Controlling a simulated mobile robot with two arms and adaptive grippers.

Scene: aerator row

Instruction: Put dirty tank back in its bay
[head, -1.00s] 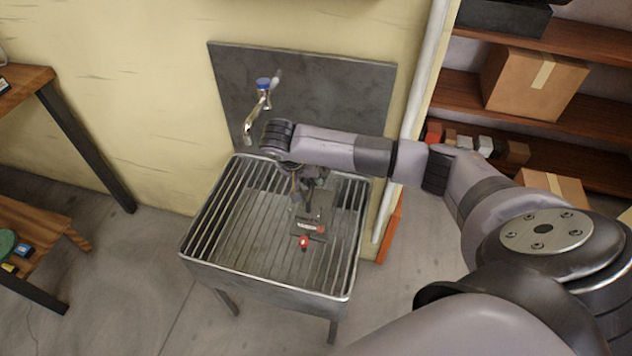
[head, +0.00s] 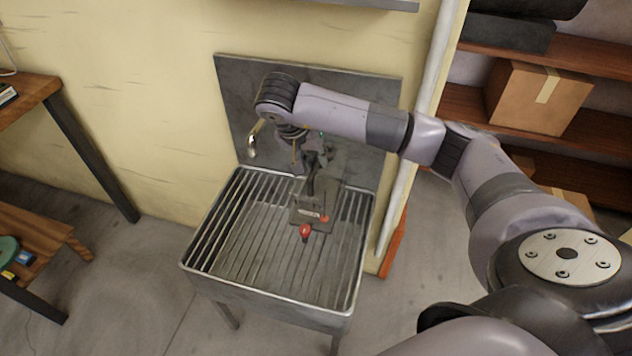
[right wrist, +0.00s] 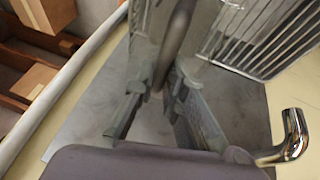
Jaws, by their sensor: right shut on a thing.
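The dirty tank (head: 318,222) is a dark grey, murky body with a pale and red label and a red knob low on its front. It hangs above the slatted sink (head: 222,290), partly hidden by my right gripper. My right gripper (head: 311,188) points down and is shut on the tank's dark handle. In the right wrist view the fingers (right wrist: 160,85) close around the upright handle bar (right wrist: 176,38). The bay is not clearly seen in any view. My left gripper is not in view.
A white pipe (head: 415,120) runs right of the sink. Shelves with a cardboard box (head: 538,97) stand at the right, wooden tables (head: 25,105) at the left.

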